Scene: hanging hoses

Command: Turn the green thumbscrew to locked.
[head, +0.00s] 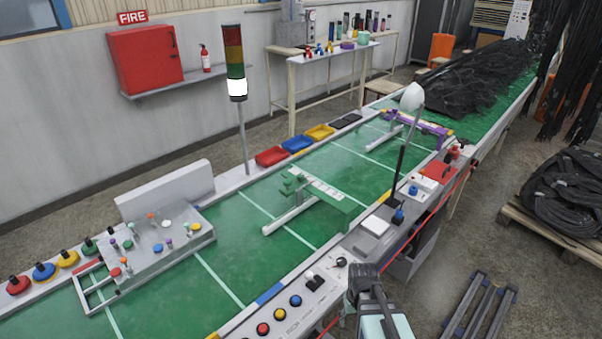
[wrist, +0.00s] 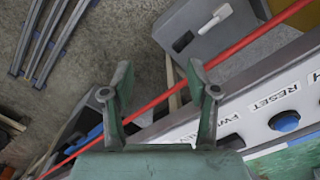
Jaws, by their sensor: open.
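A green fixture (head: 330,198) with a pale plate stands across the green conveyor mat near the middle of the head view. Small green parts (head: 290,184) sit at its left end; one may be the green thumbscrew, but they are too small to tell its setting. My gripper (head: 364,272) is at the bottom of the head view, on the near side of the conveyor, well apart from the fixture. In the wrist view my gripper (wrist: 158,78) is open, its two fingers spread with nothing between them. The thumbscrew does not show in the wrist view.
A red cable (wrist: 258,40) runs along the conveyor's near edge, behind my fingers in the wrist view. A panel with a blue button (wrist: 285,121) lies to their right. A grey plate with colored pegs (head: 150,250) is at left; a signal tower (head: 236,75) stands behind.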

